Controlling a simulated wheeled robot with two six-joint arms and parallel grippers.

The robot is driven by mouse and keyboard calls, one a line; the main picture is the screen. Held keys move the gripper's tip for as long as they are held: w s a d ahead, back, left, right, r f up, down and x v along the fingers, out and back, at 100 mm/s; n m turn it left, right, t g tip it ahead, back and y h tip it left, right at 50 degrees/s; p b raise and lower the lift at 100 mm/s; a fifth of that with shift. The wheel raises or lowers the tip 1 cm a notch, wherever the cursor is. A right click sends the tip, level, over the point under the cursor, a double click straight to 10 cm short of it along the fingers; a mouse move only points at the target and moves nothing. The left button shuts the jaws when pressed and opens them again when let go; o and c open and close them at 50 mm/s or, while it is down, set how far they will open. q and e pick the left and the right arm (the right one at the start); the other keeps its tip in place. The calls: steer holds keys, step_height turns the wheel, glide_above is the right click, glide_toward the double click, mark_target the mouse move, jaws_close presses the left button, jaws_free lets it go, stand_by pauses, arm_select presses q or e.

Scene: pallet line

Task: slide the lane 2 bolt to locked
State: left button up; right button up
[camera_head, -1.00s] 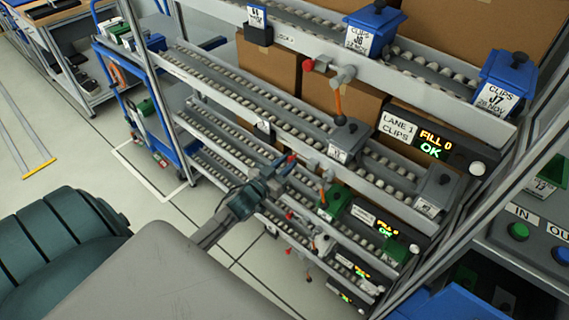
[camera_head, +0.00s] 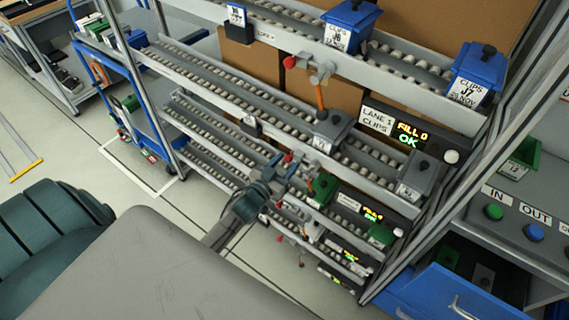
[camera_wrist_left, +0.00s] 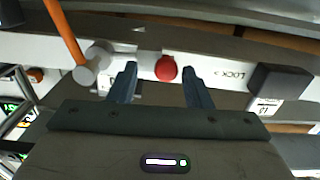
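The lane 2 bolt shows as a red round knob (camera_wrist_left: 166,68) on a pale rail in the left wrist view. Printed "LOCK >" lettering stands to its right on the rail. My left gripper (camera_wrist_left: 159,71) is open, with one blue finger on each side of the knob and gaps visible between. In the head view my left gripper (camera_head: 283,167) is at the middle rack level, close to the red knob, and partly hides the bolt there. My right gripper is not in view.
In the wrist view a grey cylinder (camera_wrist_left: 93,62) with an orange rod stands left of the fingers. A dark block (camera_wrist_left: 280,82) with a label sits right of the lettering. In the head view the lane 1 sign (camera_head: 378,120) and its red knob (camera_head: 290,62) are above.

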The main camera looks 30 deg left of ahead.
arm_select(q)
steer(key=shift+s+a+f, duration=0.1)
steer(key=s+b, duration=0.2)
steer(key=s, duration=0.1)
steer(key=shift+s+a, duration=0.1)
steer(key=shift+s, duration=0.3)
steer(key=p, duration=0.1)
glide_toward(288, 161)
steer(key=s, duration=0.3)
steer(key=shift+w, duration=0.25)
